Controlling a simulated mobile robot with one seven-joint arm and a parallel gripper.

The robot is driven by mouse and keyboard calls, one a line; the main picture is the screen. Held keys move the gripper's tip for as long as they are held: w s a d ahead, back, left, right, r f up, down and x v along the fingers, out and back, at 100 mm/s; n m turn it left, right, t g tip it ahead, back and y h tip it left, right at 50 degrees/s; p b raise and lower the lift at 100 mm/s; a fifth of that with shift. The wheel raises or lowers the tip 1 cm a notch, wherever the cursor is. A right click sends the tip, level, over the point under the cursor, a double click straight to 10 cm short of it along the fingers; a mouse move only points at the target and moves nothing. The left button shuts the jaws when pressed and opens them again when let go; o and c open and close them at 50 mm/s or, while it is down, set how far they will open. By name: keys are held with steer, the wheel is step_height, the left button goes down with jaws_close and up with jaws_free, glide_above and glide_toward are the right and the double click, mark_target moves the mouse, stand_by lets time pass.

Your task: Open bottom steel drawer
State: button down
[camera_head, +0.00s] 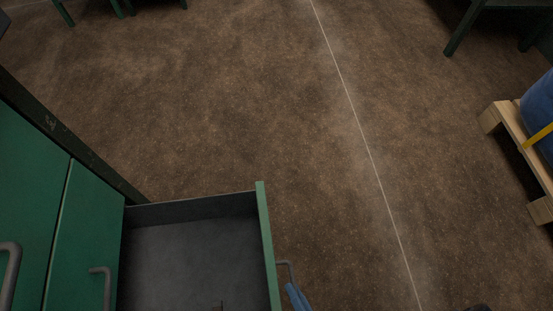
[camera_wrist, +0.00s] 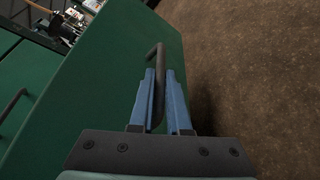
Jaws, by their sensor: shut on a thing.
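The green steel drawer is pulled out of the cabinet, with its grey inside (camera_head: 190,265) and green front (camera_head: 267,240) showing in the head view. Its front panel (camera_wrist: 125,65) fills the middle of the wrist view. A grey bar handle (camera_wrist: 159,60) is fixed to that panel; its end also shows in the head view (camera_head: 286,264). My gripper (camera_wrist: 162,78) has blue fingers on either side of the handle and is shut on it. In the head view only a blue finger (camera_head: 297,297) shows at the bottom edge.
Green cabinet doors (camera_head: 85,235) with grey handles stand at the left. A wooden pallet (camera_head: 515,145) with a blue object (camera_head: 540,110) on it is at the right. Dark green furniture legs stand at the top corners. The brown floor (camera_head: 300,130) between is clear.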

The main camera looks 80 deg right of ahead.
steer(key=shift+s, duration=0.1)
steer(key=c, duration=0.9)
jaws_free()
steer(key=p+v, duration=0.1)
steer(key=v, duration=1.2)
